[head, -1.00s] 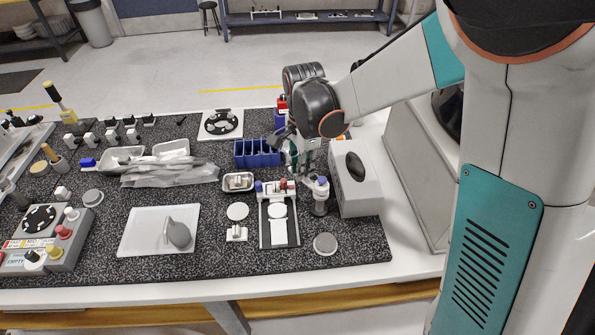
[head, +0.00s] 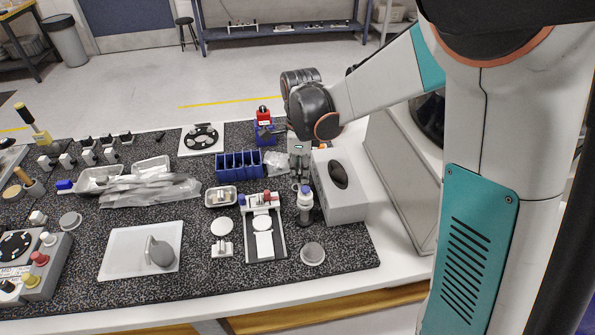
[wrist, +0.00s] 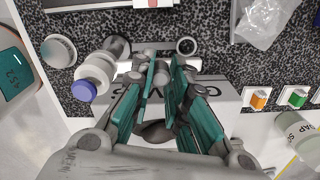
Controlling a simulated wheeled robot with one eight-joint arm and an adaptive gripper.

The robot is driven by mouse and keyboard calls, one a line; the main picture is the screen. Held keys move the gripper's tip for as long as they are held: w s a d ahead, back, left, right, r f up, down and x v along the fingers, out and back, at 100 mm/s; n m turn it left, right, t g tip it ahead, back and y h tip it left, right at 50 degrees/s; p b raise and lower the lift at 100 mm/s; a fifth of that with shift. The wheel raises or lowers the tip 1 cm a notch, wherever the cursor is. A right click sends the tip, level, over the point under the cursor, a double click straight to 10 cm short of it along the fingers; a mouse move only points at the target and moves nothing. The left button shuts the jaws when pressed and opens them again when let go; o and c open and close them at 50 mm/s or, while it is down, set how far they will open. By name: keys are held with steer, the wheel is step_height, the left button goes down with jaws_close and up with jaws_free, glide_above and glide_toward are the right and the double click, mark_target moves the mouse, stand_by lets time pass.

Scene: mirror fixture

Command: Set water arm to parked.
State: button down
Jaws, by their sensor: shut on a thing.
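A grey post with white rings and a blue cap (head: 304,199) stands upright left of the white glove box; it also shows in the wrist view (wrist: 92,80). A thin grey arm (wrist: 147,52), which I take to be the water arm, is beside the post, between my fingertips. My gripper (head: 299,174) points down just behind the post. In the wrist view its teal fingers (wrist: 164,68) are close together on the arm, and they hide much of it. A small dark-centred ring (wrist: 187,46) sits just beyond the fingertips.
The white glove box (head: 341,204) is close on the right. A blue divided bin (head: 238,164) and a red-topped blue block (head: 263,120) stand left of my gripper. A white slide fixture (head: 263,240) lies in front. Orange and green switches (wrist: 259,98) are near in the wrist view.

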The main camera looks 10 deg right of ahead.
steer(key=shift+d, duration=0.1)
stand_by(0.3)
steer(key=c, duration=1.5)
jaws_free()
steer(key=shift+d, duration=0.1)
step_height(320, 180, up, 12)
steer(key=shift+r, duration=0.1)
steer(key=s+d+f+n+t+b, duration=0.1)
steer(key=s+d+n+t, duration=0.1)
steer(key=s+n, duration=0.4)
steer(key=s+d+f+n+t+b, duration=0.1)
steer(key=s+d+n+t+b, duration=0.1)
steer(key=s+n, duration=0.5)
steer(key=s+d+f+n+t+b, duration=0.1)
steer(key=s+d+n+t, duration=0.1)
steer(key=s+n, duration=0.5)
steer(key=shift+d+f+n+t+b, duration=0.1)
steer(key=shift+f+n+t+b, duration=0.15)
steer(key=shift+n+t, duration=0.4)
